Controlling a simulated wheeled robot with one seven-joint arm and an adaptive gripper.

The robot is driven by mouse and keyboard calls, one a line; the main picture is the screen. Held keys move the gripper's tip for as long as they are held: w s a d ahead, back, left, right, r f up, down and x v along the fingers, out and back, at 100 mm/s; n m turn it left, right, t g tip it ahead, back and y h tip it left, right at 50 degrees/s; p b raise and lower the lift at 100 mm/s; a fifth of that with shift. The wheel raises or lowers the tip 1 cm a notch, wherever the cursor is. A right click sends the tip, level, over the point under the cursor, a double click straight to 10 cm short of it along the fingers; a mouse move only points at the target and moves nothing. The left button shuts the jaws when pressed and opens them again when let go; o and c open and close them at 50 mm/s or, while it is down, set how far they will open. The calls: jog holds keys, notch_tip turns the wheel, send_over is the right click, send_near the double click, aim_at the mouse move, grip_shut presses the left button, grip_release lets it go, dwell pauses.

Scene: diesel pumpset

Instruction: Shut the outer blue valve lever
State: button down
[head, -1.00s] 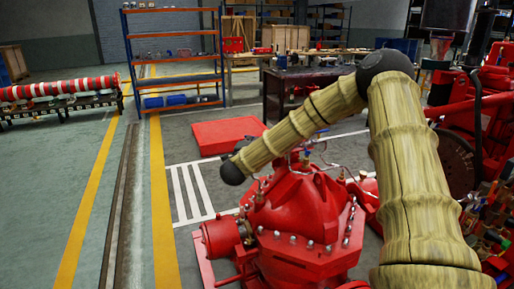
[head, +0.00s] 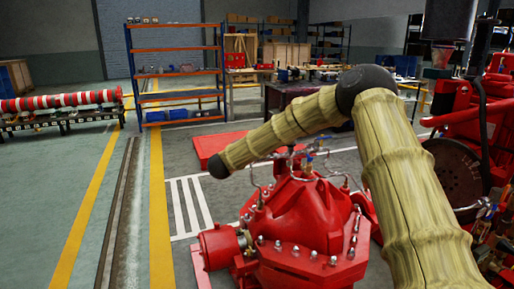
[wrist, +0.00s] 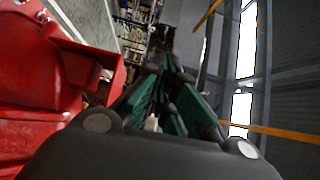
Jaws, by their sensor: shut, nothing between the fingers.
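The red pump casing (head: 300,215) stands in the lower middle of the head view, with thin pipes and small valves on its top. A small blue spot (head: 310,166) there looks like a valve lever, and another bluish bit (head: 325,152) shows to its right. They are too small to tell their angle or which is the outer one. My gripper (wrist: 172,68) shows in the wrist view with green-padded fingers, shut and empty. No blue lever can be made out in that view.
Red machine parts (wrist: 45,80) fill the left of the wrist view, close to the gripper. A red engine (head: 485,130) with a dark wheel stands at the right. A blue-orange shelf (head: 178,75) stands behind.

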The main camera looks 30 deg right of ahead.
jog(key=shift+w+d+r, duration=0.15)
jog(key=shift+w+d, duration=0.05)
jog(key=shift+d, duration=0.25)
dwell(0.5)
jog(key=shift+a, duration=0.1)
jog(key=w+a+b, duration=0.1)
jog(key=a, duration=1.3)
jog(key=shift+w+a, duration=0.15)
jog(key=shift+w, duration=0.1)
